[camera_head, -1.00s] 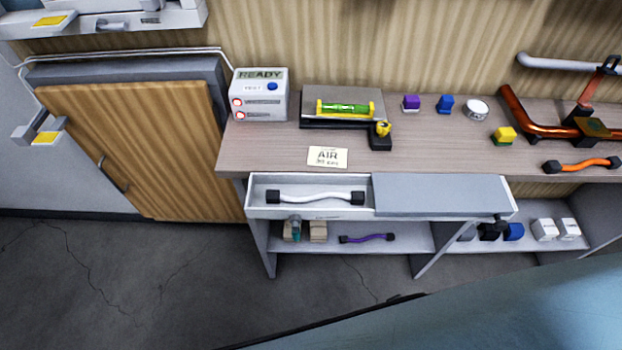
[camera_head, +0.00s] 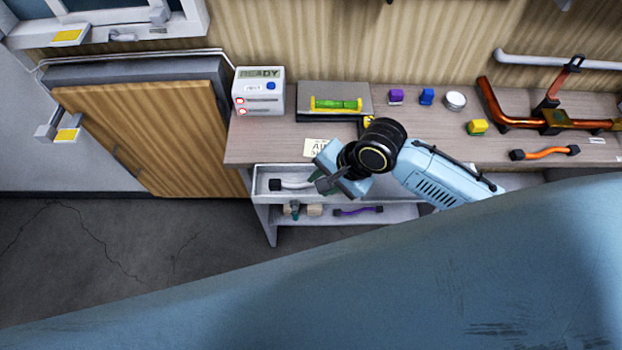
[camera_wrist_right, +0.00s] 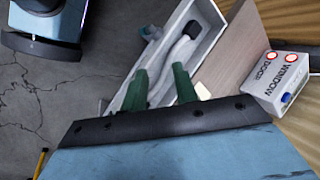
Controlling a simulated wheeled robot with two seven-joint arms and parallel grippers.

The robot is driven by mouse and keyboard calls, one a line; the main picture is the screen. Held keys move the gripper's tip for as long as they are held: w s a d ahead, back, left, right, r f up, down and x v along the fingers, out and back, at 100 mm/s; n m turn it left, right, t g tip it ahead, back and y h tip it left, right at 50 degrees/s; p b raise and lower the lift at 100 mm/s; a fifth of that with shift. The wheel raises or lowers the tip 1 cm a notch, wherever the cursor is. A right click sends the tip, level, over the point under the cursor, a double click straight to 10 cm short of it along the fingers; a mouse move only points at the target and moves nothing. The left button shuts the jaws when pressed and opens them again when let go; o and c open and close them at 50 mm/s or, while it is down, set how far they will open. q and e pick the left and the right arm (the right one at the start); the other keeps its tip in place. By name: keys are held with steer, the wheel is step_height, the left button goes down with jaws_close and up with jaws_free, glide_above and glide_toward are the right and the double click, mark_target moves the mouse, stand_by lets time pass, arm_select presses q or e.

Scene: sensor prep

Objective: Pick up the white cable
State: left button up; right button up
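The white cable (camera_head: 292,185) lies in the open white drawer tray (camera_head: 262,172) under the bench top. Its dark left end plug shows in the head view; its right part is hidden behind my right gripper. My right gripper (camera_head: 326,183) is over the tray at the cable. In the right wrist view its two green fingers (camera_wrist_right: 160,70) are apart, and the cable (camera_wrist_right: 181,52) runs in the tray beyond and between them. I cannot tell whether the fingers touch it. My left gripper is not in view.
The bench (camera_head: 250,148) holds a white READY box (camera_head: 258,92), a green level (camera_head: 336,104), small coloured blocks and copper pipe. An orange cable (camera_head: 545,153) lies at right. A purple cable (camera_head: 357,211) lies on the shelf below. A wooden cabinet door (camera_head: 140,135) is at left.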

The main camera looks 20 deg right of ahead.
steer(key=w+d+r+m+g+p, duration=0.15)
steer(key=w+d+r+m, duration=0.3)
steer(key=m, duration=0.65)
steer(key=x, duration=0.5)
steer(key=b+x, duration=0.1)
steer(key=x, duration=0.1)
steer(key=shift+s+d+f, duration=0.1)
steer(key=shift+s+f, duration=0.25)
steer(key=shift+b+x, duration=0.45)
steer(key=shift+x, duration=2.25)
steer(key=shift+s, duration=0.2)
steer(key=shift+c, duration=0.3)
jaws_close()
